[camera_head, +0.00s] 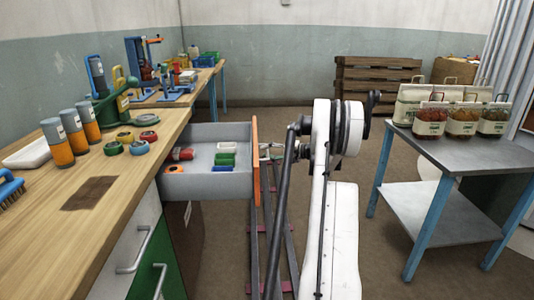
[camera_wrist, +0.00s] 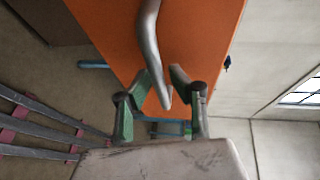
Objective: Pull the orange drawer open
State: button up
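The orange drawer front (camera_head: 255,165) is seen nearly edge-on in the head view, and its grey box (camera_head: 205,185) stands well out of the bench. In the head view my gripper (camera_head: 270,152) is at the outer face of the front, partly hidden by my arm.
The wooden workbench (camera_head: 120,190) on the left holds orange-and-grey cylinders, small round parts and tools. A metal table (camera_head: 470,150) with blue legs and filled bags stands at the right. Wooden pallets (camera_head: 375,85) are stacked behind.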

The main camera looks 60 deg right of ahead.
jog(key=shift+o, duration=0.8)
jog(key=shift+s, duration=0.1)
jog(key=v, duration=1.2)
